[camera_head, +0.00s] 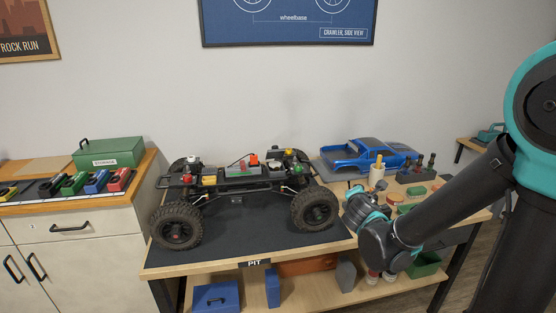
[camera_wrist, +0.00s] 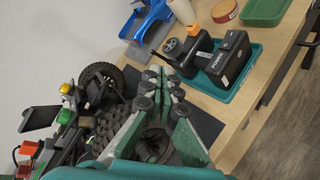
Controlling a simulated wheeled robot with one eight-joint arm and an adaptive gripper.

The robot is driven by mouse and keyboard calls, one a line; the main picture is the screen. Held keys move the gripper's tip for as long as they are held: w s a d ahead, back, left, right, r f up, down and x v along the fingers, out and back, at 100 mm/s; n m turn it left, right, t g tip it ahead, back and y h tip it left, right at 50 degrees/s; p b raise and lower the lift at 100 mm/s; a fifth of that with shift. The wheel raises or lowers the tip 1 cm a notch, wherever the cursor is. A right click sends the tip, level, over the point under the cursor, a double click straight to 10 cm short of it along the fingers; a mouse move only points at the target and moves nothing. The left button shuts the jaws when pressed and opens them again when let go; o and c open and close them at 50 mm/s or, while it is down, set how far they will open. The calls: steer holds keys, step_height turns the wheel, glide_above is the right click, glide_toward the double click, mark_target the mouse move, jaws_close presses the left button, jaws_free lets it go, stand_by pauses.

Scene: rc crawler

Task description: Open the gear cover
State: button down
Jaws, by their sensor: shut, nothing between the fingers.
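The RC crawler chassis (camera_head: 235,182) stands without its body on the dark pit mat (camera_head: 240,235), with large black tires and red, yellow and green parts on top. Its near wheel end fills the left of the wrist view (camera_wrist: 100,90). I cannot tell which part is the gear cover; a dark flat plate (camera_wrist: 40,116) sticks up among the coloured parts in the wrist view. My gripper (camera_head: 358,203) is right of the crawler's right front wheel, apart from the chassis. In the wrist view its fingers (camera_wrist: 160,92) are together and empty.
The blue truck body (camera_head: 365,155) lies on the bench behind and right of the crawler. A teal tray (camera_wrist: 225,75) with black boxes, a cup (camera_head: 377,175) and a tool holder (camera_head: 417,173) crowd the right side. A cabinet with a green storage box (camera_head: 108,152) stands left.

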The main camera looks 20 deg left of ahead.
steer(key=a+n+y, duration=0.1)
steer(key=a+n, duration=0.1)
steer(key=a, duration=0.2)
steer(key=a+r+n+y, duration=0.1)
steer(key=a+n, duration=0.2)
steer(key=a, duration=0.1)
steer(key=s+a+r+n+t+y, duration=0.1)
steer(key=a+n+y, duration=0.1)
steer(key=a, duration=0.3)
steer(key=shift+r+n, duration=0.1)
steer(key=shift+n, duration=0.6)
steer(key=s+a+n+y, duration=0.4)
steer(key=a+n, duration=0.4)
steer(key=a, duration=0.3)
glide_toward(275, 153)
step_height(275, 153, down, 3)
steer(key=w+a, duration=0.1)
steer(key=w, duration=0.1)
steer(key=shift+w+a+r, duration=0.75)
steer(key=shift+w+r, duration=0.35)
steer(key=shift+w+a+r, duration=0.25)
steer(key=shift+w+r, duration=0.05)
steer(key=shift+r, duration=0.1)
